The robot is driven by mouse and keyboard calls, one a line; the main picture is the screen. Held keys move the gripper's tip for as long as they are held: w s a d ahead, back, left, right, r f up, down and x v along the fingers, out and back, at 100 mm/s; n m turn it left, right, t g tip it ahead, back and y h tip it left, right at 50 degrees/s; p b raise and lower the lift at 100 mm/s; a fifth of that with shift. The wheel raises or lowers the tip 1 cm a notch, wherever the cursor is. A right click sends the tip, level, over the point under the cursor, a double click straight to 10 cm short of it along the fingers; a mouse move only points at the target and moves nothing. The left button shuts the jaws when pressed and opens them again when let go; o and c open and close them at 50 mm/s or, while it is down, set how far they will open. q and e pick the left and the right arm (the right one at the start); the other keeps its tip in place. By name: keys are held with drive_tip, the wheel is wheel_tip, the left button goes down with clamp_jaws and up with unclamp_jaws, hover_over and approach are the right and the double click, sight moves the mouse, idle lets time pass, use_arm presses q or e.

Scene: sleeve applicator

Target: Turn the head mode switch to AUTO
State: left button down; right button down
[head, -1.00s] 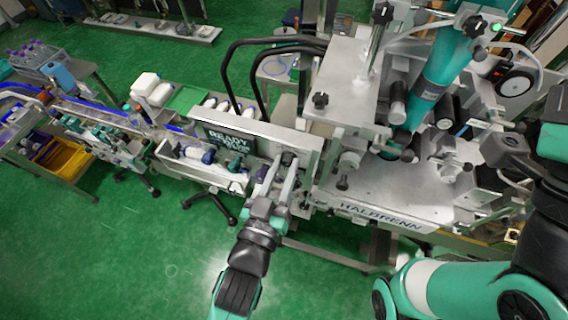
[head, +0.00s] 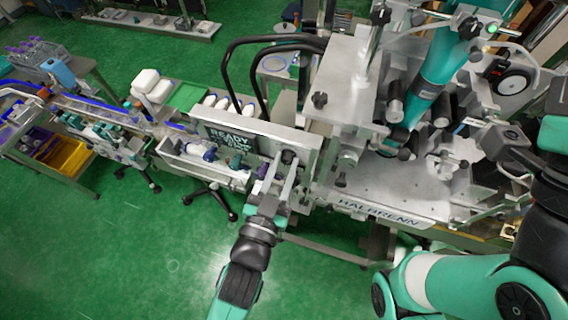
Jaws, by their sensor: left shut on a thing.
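The head mode switch is a small black knob (head: 289,156) on the right end of the grey control panel (head: 306,145), beside the dark display reading READY. My left gripper (head: 283,162) reaches up to the panel from below, its two pale fingers on the knob and shut on it. The fingers partly hide the knob, and its marks are too small to read. My right arm comes in from the right, with its dark wrist (head: 505,137) in front of the machine. Its fingertips are not clear against the metal parts.
The Halbrenn machine (head: 385,212) with its metal plate and teal cylinder (head: 440,65) stands right of the panel. Black curved tubes (head: 228,75) rise behind the panel. A conveyor with bottles (head: 110,130) runs off to the left. Green floor is open at the lower left.

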use_arm(q)
drive_tip(key=c, duration=0.6)
unclamp_jaws()
drive_tip(key=b+v, duration=0.1)
drive_tip(key=v, duration=1)
drive_tip(key=shift+s+b, duration=0.25)
drive_tip(key=shift+b, duration=0.15)
drive_tip(key=shift+a, duration=0.1)
